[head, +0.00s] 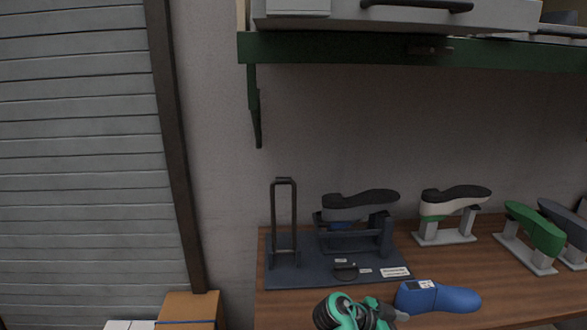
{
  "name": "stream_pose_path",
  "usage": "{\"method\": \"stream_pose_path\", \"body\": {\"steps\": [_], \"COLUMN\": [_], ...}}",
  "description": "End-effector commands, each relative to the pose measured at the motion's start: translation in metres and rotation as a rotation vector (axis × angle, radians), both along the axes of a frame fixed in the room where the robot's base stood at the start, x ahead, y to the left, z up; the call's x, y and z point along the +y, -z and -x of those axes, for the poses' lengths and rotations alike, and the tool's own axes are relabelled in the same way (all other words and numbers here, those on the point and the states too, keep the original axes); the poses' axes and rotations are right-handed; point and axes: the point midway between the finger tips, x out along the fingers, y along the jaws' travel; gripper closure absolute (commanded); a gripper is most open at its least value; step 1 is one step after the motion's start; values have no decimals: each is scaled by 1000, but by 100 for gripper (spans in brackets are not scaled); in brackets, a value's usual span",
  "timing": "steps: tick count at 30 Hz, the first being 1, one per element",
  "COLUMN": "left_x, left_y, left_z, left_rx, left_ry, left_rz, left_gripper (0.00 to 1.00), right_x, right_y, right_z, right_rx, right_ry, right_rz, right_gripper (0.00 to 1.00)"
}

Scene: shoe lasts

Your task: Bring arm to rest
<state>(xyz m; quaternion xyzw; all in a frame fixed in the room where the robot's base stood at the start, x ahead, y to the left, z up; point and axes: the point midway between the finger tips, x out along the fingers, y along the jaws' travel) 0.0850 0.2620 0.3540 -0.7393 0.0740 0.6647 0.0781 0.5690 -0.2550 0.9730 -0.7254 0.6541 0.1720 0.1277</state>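My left gripper (399,315) shows at the bottom middle of the head view, at the end of a green and black arm part. It points right, close to a blue shoe last (452,299) with a white label that lies on the wooden table (500,277). I cannot tell whether the gripper touches the last, or whether its small grey fingers are open or shut. My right gripper is not in view.
A dark stand base (300,275) carries an upright frame (284,220) and a dark last (362,204). White (452,205) and green (535,228) lasts stand on supports at right. A green shelf (330,48) overhangs. Cardboard boxes (188,308) are at lower left.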

Motion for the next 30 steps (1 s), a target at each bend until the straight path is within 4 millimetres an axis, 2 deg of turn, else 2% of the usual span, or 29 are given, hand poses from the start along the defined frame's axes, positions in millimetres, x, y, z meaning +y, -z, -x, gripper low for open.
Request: {"method": "stream_pose_path", "body": {"steps": [8, 14, 17, 22, 27, 30], "left_x": [0, 0, 1, 1, 1, 1], "left_y": [0, 1, 1, 1, 1, 1], "left_z": [-1, 2, 6, 6, 6, 6], "left_rx": [0, 4, 9, 10, 10, 9], "left_ry": [0, 0, 0, 0, 0, 0], "left_rz": [0, -1, -1, -2, -2, -2], "left_gripper": [70, 70, 70, 70, 70, 70], "right_x": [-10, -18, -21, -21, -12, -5], "right_y": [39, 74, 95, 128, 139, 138], "right_z": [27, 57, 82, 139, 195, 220], "right_rx": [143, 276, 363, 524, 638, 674], "right_ry": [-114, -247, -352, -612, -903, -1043], "right_rz": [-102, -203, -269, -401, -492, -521], "right_gripper": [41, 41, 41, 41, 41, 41]}}
